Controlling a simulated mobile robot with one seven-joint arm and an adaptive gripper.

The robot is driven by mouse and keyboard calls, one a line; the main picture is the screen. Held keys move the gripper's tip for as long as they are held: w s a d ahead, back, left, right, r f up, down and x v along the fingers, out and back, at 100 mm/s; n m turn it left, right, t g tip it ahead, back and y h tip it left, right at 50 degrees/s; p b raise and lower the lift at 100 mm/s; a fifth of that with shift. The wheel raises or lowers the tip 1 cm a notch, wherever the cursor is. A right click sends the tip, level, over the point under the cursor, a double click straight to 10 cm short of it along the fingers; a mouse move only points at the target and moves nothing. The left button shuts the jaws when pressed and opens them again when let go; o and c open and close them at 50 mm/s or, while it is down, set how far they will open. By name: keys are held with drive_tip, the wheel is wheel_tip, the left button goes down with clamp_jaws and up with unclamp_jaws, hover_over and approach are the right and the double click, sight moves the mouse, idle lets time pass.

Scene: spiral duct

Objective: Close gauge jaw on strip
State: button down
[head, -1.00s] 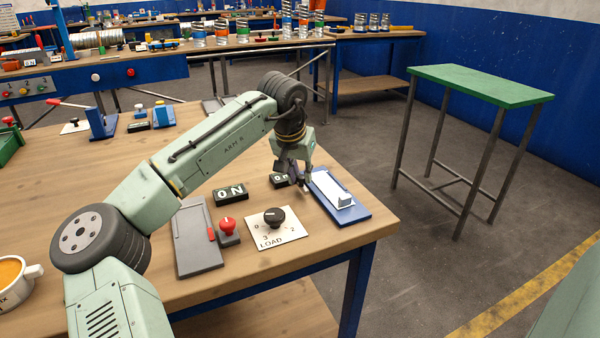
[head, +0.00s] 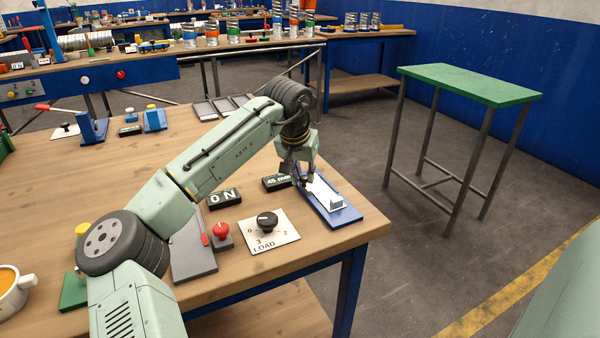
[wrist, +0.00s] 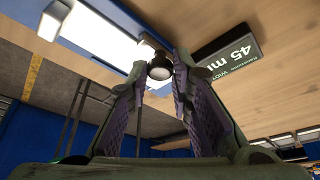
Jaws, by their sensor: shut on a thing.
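The gauge has a blue base (head: 345,216) with a white strip-like piece (head: 322,193) along its top, near the table's right edge. A small pale upright block (head: 337,203) stands at its near end. My gripper (head: 303,183) is low at the gauge's far left end. In the wrist view, my gripper (wrist: 161,72) has its two fingertips on either side of a dark round knob with a grey face (wrist: 159,68), and is shut on it. The gauge's white surface (wrist: 95,30) shows behind. My fingers hide the jaw's contact with the strip.
A black display reading 45 mm (head: 277,182) stands left of the gauge; it also shows in the wrist view (wrist: 232,50). An ON sign (head: 224,198), a red knob (head: 221,230) and a LOAD dial (head: 267,222) are nearer. Floor lies beyond the table's right edge.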

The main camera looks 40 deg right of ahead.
drive_tip(key=c, duration=1.4)
unclamp_jaws()
drive_tip(key=v, duration=1.2)
